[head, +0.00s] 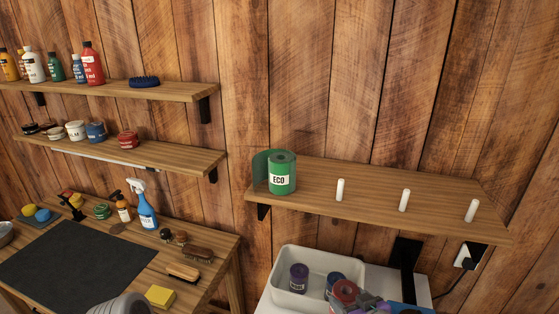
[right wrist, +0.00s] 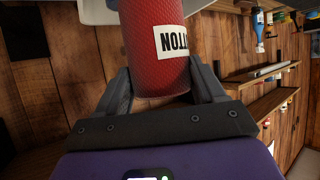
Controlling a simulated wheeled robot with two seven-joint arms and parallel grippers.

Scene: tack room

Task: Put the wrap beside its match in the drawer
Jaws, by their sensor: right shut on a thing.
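A red wrap roll (right wrist: 158,40) with a white label ending in "TTON" is between the fingers of my right gripper (right wrist: 160,75), which is shut on it. In the head view the red roll (head: 345,290) shows at the bottom, over the right part of the white open drawer (head: 318,255), with my right gripper (head: 368,301) beside it. A dark purple roll (head: 298,277) stands inside the drawer on the left. Another dark roll (head: 334,281) shows just behind the red one. Whether the red roll touches the drawer floor is hidden.
A green roll labelled ECO (head: 282,175) stands on the right wall shelf (head: 375,196), beside several white pegs. A black bracket (head: 407,258) and a socket with a plug (head: 466,257) are right of the drawer. A workbench (head: 205,285) with bottles and brushes stands left.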

